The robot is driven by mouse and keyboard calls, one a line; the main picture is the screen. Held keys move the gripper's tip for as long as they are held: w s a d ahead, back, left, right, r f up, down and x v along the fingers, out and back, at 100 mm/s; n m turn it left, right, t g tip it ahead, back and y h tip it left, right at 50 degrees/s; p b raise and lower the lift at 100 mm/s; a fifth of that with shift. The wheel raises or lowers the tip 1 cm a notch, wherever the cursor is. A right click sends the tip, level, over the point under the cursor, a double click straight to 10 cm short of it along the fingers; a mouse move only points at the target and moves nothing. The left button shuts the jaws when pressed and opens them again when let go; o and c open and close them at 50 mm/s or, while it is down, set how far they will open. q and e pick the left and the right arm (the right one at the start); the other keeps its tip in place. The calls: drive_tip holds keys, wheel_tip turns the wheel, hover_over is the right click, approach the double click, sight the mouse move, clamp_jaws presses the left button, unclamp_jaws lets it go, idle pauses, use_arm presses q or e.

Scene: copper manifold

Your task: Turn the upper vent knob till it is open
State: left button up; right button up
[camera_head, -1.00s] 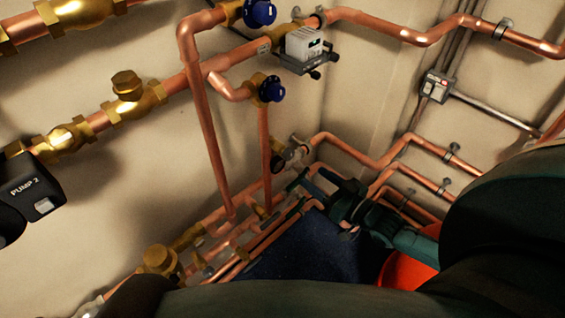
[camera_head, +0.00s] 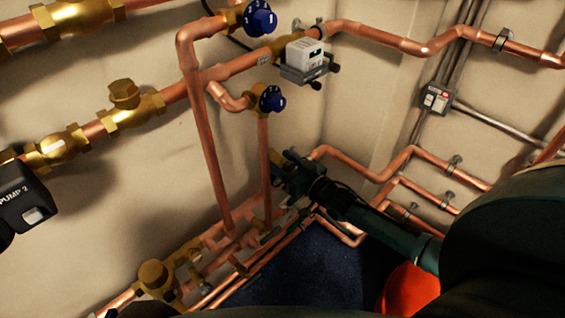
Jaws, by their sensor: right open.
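The upper blue knob (camera_head: 259,18) sits on a brass fitting at the top of a copper riser, with pale marks on its face. A second blue knob (camera_head: 271,98) sits on a brass fitting below it. My right gripper (camera_head: 282,178) is dark and comes in from the right, well below both knobs. It is open, beside the lower end of the copper pipe under the second knob, and touches neither knob. Its fingertips are hard to make out against the pipes and fittings behind them. My left gripper is out of view.
A white boxed device (camera_head: 305,54) sits right of the knobs. Copper pipes (camera_head: 410,160) run along both walls. A grey switch box (camera_head: 436,98) is on the right wall. A black pump (camera_head: 24,200) juts in at left. An orange object (camera_head: 410,288) stands low at right.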

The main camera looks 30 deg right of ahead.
drive_tip(key=shift+c, duration=0.5)
drive_tip(key=c, duration=0.9)
drive_tip(key=shift+o, duration=0.2)
